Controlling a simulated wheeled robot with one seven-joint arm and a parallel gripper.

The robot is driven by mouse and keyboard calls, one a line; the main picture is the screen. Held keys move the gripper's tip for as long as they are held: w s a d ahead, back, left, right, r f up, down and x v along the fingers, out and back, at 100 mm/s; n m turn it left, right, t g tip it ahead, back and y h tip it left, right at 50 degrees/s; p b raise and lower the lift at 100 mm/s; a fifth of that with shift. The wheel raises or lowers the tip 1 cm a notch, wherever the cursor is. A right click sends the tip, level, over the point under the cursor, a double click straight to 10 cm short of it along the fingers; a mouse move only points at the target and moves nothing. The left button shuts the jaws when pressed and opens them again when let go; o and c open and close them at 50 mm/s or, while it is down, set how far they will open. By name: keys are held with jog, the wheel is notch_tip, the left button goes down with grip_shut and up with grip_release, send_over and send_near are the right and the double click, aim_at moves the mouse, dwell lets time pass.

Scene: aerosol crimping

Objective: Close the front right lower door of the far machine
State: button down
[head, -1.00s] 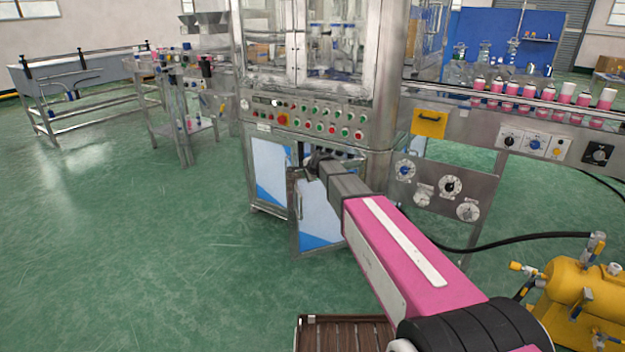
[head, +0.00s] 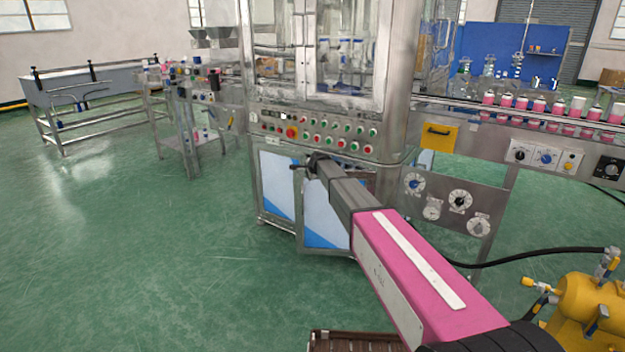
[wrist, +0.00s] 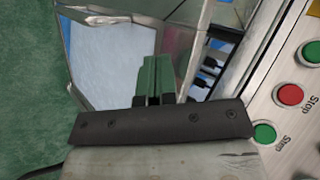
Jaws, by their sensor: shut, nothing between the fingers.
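The far machine (head: 320,110) is a steel cabinet with glazed upper doors and a button panel. Its front right lower door (head: 322,222), steel-framed with a white and blue panel, stands partly open. In the wrist view the door (wrist: 110,60) fills the upper left, and an opening into the cabinet shows to its right. My gripper (head: 303,165) is shut and empty at the door's top, just below the buttons. In the wrist view its fingertips (wrist: 156,65) overlap the door panel; I cannot tell whether they touch it. My arm hides the door's right side.
The front left lower door (head: 279,185) looks closed. Red and green buttons (wrist: 290,95) lie close to my gripper's right. A conveyor (head: 540,115) with pink bottles runs off right. A yellow compressor (head: 590,305) stands at the lower right. The green floor to the left is clear.

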jog(key=w+d, duration=0.1)
jog(key=w, duration=1.1)
jog(key=shift+d, duration=0.2)
jog(key=shift+s, duration=0.1)
